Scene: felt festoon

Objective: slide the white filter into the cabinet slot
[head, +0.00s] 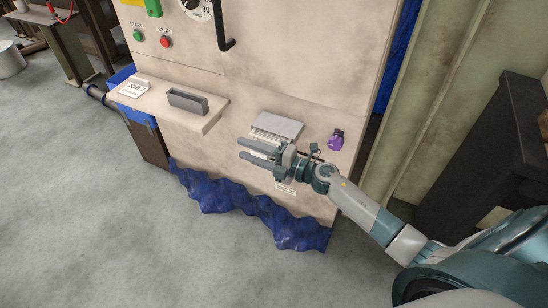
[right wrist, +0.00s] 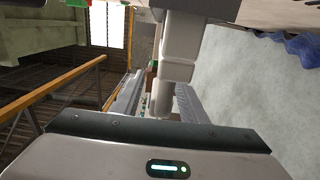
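The cabinet (head: 300,60) has a grey hooded fitting (head: 278,125) low on its front, probably at the slot. Its dark edge shows at the top of the right wrist view. A white piece (right wrist: 178,65), probably the filter's handle, sticks out from there and reaches between my right gripper's fingers. In the head view it is mostly hidden by the gripper. My right gripper (head: 245,149) points left just below the hood, with its fingers apart. In the right wrist view the fingers (right wrist: 160,98) stand on either side of the white piece, and I see no clear grip. My left gripper is not in view.
A ledge (head: 208,117) with a grey holder (head: 188,101) and a job card (head: 134,88) juts out at left. A purple knob (head: 336,140) sits right of the hood. Crumpled blue sheeting (head: 240,203) lies along the cabinet's foot. The floor at front left is clear.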

